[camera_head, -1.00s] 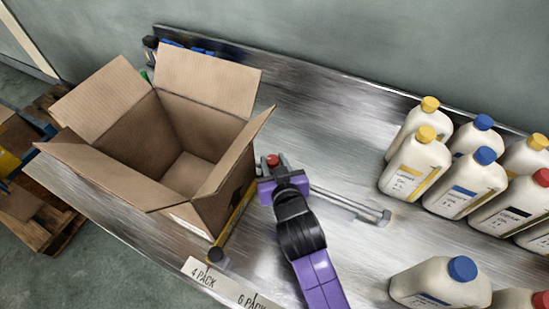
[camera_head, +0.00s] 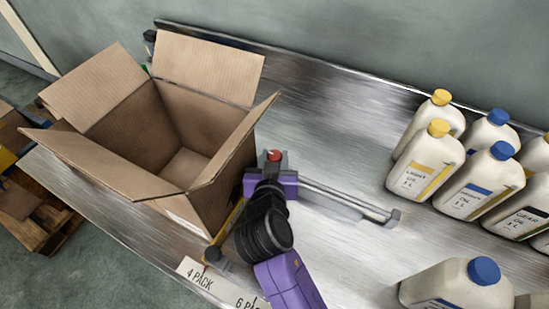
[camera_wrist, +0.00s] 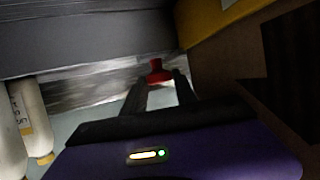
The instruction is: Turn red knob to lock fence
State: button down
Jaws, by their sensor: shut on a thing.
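The red knob (camera_head: 274,156) sits on the metal fence fitting just right of the open box in the head view. It also shows in the wrist view (camera_wrist: 157,71) between my fingertips. The fence (camera_head: 345,203) is a grey metal bar running right and slightly down from the knob across the steel table. My gripper (camera_wrist: 160,82), a purple and black hand, is at the knob with its two dark fingers on either side, shut on it. The exact finger contact is dark and hard to make out.
An open cardboard box (camera_head: 225,190) stands close left of my gripper. Several oil bottles (camera_head: 430,165) stand at the right. A label strip (camera_head: 205,275) marked 4 PACK runs along the front table edge. The steel table behind the fence is clear.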

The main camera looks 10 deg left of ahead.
jog(key=c, duration=1)
grip_release()
jog(key=shift+a, duration=0.1)
jog(key=shift+r+n+y+p, duration=0.15)
jog(key=shift+n+y+p, duration=0.2)
jog(key=shift+p, duration=0.2)
